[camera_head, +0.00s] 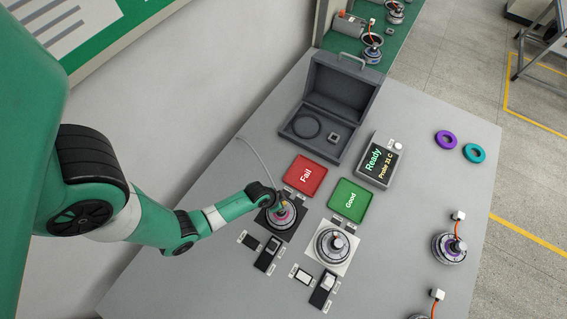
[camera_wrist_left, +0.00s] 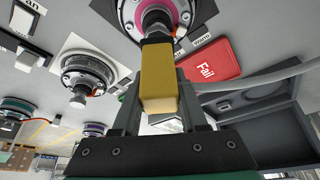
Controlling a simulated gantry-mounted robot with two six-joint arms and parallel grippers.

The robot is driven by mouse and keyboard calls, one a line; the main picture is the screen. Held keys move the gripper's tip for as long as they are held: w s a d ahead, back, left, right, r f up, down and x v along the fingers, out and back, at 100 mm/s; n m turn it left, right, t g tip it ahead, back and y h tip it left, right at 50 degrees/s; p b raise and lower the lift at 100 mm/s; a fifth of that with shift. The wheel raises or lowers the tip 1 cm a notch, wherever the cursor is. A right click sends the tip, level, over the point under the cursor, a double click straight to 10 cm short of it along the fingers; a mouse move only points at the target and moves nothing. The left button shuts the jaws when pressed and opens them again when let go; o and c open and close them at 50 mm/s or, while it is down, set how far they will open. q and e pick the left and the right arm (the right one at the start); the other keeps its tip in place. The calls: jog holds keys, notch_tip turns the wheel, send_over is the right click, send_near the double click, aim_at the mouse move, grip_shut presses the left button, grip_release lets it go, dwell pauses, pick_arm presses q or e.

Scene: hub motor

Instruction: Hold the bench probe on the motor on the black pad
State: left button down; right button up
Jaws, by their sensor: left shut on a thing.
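The motor on the black pad (camera_head: 282,217) has a grey rim and a pink ring. The black pad (camera_head: 286,236) shows around it. My left gripper (camera_head: 282,206) is over this motor. In the left wrist view my left gripper (camera_wrist_left: 160,115) is shut on the yellow bench probe (camera_wrist_left: 160,80). The probe's dark end is at the hub of the pink-ringed motor (camera_wrist_left: 132,12); I cannot tell whether it touches. The tip itself is hidden. My right gripper is not in view.
A second motor (camera_head: 332,244) sits on a white pad to the right. Red Fail (camera_head: 305,176) and green Good (camera_head: 349,201) trays lie behind. A display (camera_head: 380,160) reads Ready, Probe 23 C. An open grey case (camera_head: 331,105) stands farther back. A cable (camera_head: 258,158) runs across the table.

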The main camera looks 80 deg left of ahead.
pick_arm(q)
jog(key=shift+f+b, duration=0.55)
jog(key=shift+f, duration=0.2)
dwell(0.9)
jog(key=shift+s, duration=0.1)
notch_tip(320, 180, up, 6)
jog(key=p, duration=0.5)
jog(key=shift+f, duration=0.2)
jog(key=shift+r, duration=0.35)
jog(key=shift+f, duration=0.1)
